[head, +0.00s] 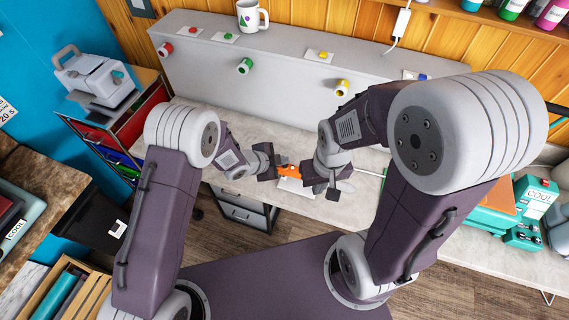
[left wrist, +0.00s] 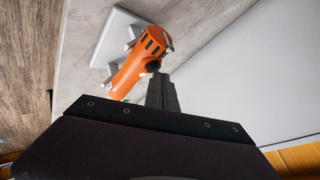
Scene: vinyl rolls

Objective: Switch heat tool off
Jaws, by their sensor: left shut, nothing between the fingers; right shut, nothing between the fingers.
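The orange heat tool (head: 289,169) rests on a white stand (head: 296,187) on the grey bench, between my two grippers. In the left wrist view the heat tool (left wrist: 143,62) lies tilted on the white stand (left wrist: 112,37), with dark slots and a small dark round part (left wrist: 153,66) on its side. My left gripper (head: 277,171) is shut and empty at the tool's left. Its fingertips (left wrist: 157,77) overlap the dark part in the left wrist view; I cannot tell whether they touch. My right gripper (head: 311,190) is shut and empty, just right of the tool.
A grey raised shelf (head: 210,70) runs behind the bench, with colored rolls and a mug (head: 251,17). A drawer unit (head: 240,213) is below the bench. A teal machine (head: 500,215) stands at the right. Clear bench lies left of the tool.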

